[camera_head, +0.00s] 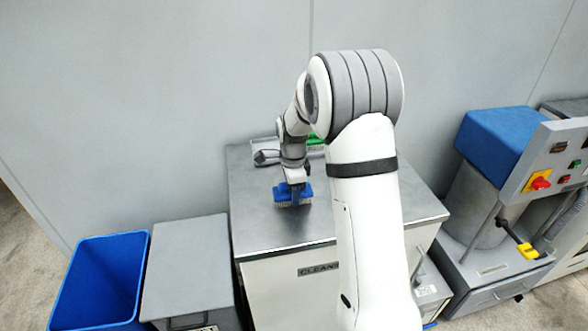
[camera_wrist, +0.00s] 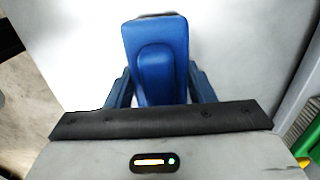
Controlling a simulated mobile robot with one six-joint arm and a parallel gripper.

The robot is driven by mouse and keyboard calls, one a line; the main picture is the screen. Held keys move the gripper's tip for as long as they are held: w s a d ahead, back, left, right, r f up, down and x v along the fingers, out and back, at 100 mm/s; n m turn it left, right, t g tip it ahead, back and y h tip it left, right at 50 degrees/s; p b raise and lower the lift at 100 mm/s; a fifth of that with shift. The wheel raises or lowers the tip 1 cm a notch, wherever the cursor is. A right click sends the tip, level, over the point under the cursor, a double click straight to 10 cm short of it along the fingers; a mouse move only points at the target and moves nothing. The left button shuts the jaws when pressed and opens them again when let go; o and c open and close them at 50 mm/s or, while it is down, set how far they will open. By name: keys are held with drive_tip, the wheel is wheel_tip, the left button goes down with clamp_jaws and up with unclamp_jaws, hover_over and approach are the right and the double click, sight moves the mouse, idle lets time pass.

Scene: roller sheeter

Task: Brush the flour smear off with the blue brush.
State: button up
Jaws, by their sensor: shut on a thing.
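The blue brush (camera_head: 292,195) has a blue back and pale bristles that point down. It is at the steel top of the cabinet marked CLEAN (camera_head: 262,226); I cannot tell whether the bristles touch the top. My gripper (camera_head: 297,182) is above the brush and shut on it. In the wrist view the brush (camera_wrist: 157,60) sits between the two blue fingers of my gripper (camera_wrist: 158,88). I can make out no flour smear in either view.
A grey tray (camera_head: 264,152) with a green item (camera_head: 315,139) stands at the back of the cabinet top. A blue bin (camera_head: 100,280) and a grey box (camera_head: 188,265) stand left. A machine with a control panel (camera_head: 553,155) stands right. The front left of the top is clear.

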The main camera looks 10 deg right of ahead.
drive_tip(key=shift+d+r+p, duration=0.1)
drive_tip(key=shift+r+p, duration=1.8)
drive_tip(key=shift+r, duration=2.1)
